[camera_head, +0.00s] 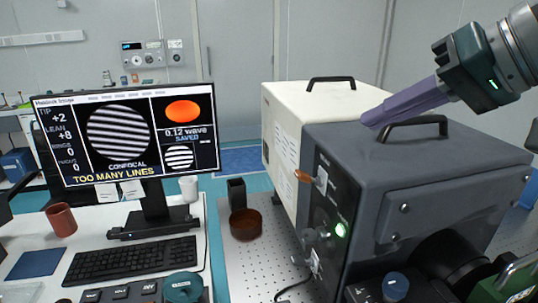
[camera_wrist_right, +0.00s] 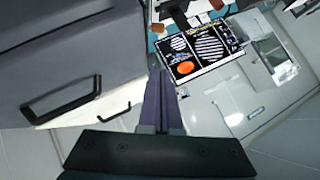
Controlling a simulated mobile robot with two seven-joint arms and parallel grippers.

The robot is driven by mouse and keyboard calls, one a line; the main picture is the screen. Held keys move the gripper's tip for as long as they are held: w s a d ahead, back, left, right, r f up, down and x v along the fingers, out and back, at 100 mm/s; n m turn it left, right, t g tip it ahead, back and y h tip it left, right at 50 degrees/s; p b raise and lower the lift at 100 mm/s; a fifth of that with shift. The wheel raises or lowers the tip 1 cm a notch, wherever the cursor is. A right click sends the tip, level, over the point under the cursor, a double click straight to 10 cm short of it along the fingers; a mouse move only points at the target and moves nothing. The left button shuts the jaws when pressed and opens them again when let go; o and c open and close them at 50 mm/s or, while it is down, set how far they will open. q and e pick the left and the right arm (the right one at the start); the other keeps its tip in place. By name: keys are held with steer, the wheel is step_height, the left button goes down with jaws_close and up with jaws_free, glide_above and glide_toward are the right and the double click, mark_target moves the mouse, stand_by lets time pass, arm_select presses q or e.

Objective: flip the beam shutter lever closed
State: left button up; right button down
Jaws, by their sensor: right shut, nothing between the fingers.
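The shutter lever (camera_head: 303,176) is a small orange-brown handle on the side panel of the dark grey instrument box (camera_head: 425,160). It sticks out to the left from a light plate, near a lit green lamp (camera_head: 341,229). My right gripper (camera_head: 372,122) has purple fingers, shut and empty, above the box beside its black top handle (camera_head: 415,124). It is up and right of the lever in the picture, apart from it. In the right wrist view the shut fingers (camera_wrist_right: 160,75) point toward the monitor; I cannot make out the lever there. My left gripper is not in view.
A cream box (camera_head: 310,105) stands behind the grey one. Left are a monitor (camera_head: 130,140) reading "TOO MANY LINES", a keyboard (camera_head: 130,262) and a red cup (camera_head: 61,220). A brown dish (camera_head: 245,224) and black holder (camera_head: 236,193) stand on the perforated table.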

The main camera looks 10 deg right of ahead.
steer(key=p, duration=0.1)
glide_above(303, 176)
steer(key=d, duration=0.4)
step_height(303, 176, down, 6)
steer(key=shift+s+a+f+p, duration=0.15)
steer(key=shift+a+f+p, duration=0.1)
steer(key=shift+a+f, duration=0.5)
steer(key=shift+s+a+f+p, duration=0.2)
steer(key=shift+a+f, duration=0.25)
steer(key=shift+f, duration=0.45)
steer(key=shift+a+p, duration=0.15)
steer(key=shift+p, duration=0.35)
